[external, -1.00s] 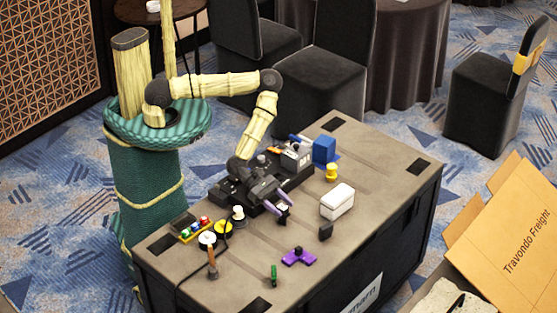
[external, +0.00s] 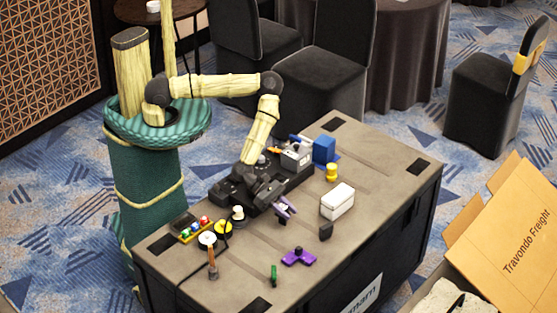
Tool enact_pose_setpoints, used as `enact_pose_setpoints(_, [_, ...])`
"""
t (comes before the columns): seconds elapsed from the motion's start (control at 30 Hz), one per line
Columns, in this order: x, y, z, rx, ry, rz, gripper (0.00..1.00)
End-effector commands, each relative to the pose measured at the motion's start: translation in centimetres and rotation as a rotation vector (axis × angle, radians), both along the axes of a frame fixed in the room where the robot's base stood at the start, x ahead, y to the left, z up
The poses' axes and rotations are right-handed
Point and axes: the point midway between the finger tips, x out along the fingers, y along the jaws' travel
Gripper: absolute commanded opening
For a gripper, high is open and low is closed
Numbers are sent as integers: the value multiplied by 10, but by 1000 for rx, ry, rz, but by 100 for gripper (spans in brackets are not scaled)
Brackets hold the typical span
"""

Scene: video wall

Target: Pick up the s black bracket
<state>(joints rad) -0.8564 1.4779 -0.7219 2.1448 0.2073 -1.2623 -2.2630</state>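A small black piece (external: 326,231), which may be the black bracket, sits on the table right of my gripper and in front of the white box. Its exact shape is too small to tell. My gripper (external: 286,209), with purple fingers, is low over the middle of the table, apart from that piece. A small dark and pale patch shows at the fingers; I cannot tell whether it is a held object or part of the gripper. The finger gap is too small to read.
A white box (external: 337,202), a yellow cylinder (external: 332,173) and a blue block (external: 324,150) stand to the right. A purple piece (external: 298,257) and a green item (external: 274,275) lie in front. Spools and a hammer-like tool (external: 212,262) are at left. The right table end is clear.

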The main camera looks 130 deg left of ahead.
Motion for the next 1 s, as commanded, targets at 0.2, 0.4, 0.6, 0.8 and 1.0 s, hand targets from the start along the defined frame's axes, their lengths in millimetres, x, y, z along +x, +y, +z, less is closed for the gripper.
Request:
enact_pose_setpoints(0.2, [0, 0, 0, 0, -1, 0, 0])
enact_pose_setpoints(0.4, [0, 0, 7, 0, -2, 0, 0])
enact_pose_setpoints(0.6, [1, 1, 37, 0, -4, 0, 0])
enact_pose_setpoints(0.8, [0, 1, 77, 3, -4, 0, 0])
enact_pose_setpoints(1.0, [0, 0, 99, 1, -2, 0, 0])
